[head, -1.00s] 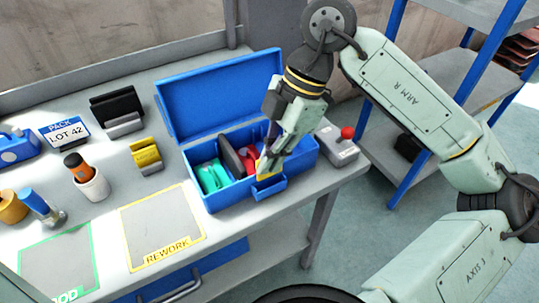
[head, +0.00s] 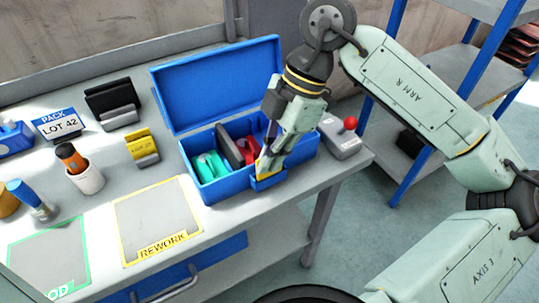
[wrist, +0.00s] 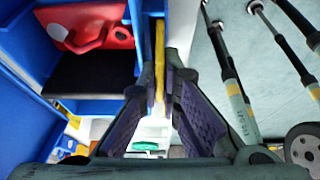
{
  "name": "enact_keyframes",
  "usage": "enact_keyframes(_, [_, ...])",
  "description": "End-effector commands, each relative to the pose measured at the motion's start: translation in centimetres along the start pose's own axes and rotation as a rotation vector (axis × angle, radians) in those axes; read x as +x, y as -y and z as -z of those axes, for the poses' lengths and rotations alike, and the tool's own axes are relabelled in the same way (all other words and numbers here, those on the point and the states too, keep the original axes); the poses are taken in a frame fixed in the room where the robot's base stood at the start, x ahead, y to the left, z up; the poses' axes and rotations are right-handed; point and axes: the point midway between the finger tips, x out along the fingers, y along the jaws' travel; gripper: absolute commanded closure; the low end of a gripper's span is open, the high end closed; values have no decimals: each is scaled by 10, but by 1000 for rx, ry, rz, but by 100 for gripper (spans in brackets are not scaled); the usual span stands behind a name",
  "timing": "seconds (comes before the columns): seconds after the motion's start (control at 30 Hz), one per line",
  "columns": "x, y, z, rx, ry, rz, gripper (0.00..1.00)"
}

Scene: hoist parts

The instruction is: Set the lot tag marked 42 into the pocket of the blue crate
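The blue crate (head: 222,187) stands open-lidded at the bench's right end, with a small pocket (head: 269,183) on its front wall. My gripper (head: 265,163) points down at this pocket, its fingers shut on a yellow tag (head: 263,170). In the wrist view the yellow tag (wrist: 159,62) shows edge-on between the two fingers (wrist: 161,85), beside the blue crate wall. The tag's lower end is at the pocket opening and looks partly inside; I cannot tell how deep. Its number is not readable. The sign (head: 60,125) reads "PACK LOT 42".
The crate holds green, dark and red items (head: 210,165). A yellow tag holder (head: 143,150), a black-tag holder (head: 114,105) and a white cup (head: 86,178) stand to the left. A grey box with a red button (head: 342,140) is close on the right. The REWORK area (head: 157,222) is bare.

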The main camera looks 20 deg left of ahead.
Motion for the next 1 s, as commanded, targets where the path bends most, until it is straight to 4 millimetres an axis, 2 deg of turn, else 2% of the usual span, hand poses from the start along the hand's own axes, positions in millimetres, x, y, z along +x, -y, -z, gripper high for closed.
enact_keyframes(0.9, [8,-4,-5,1,0,-1,100])
enact_keyframes(0.93, [8,-4,-5,1,0,-1,94])
enact_keyframes(1.0, [8,-4,-5,1,0,-1,90])
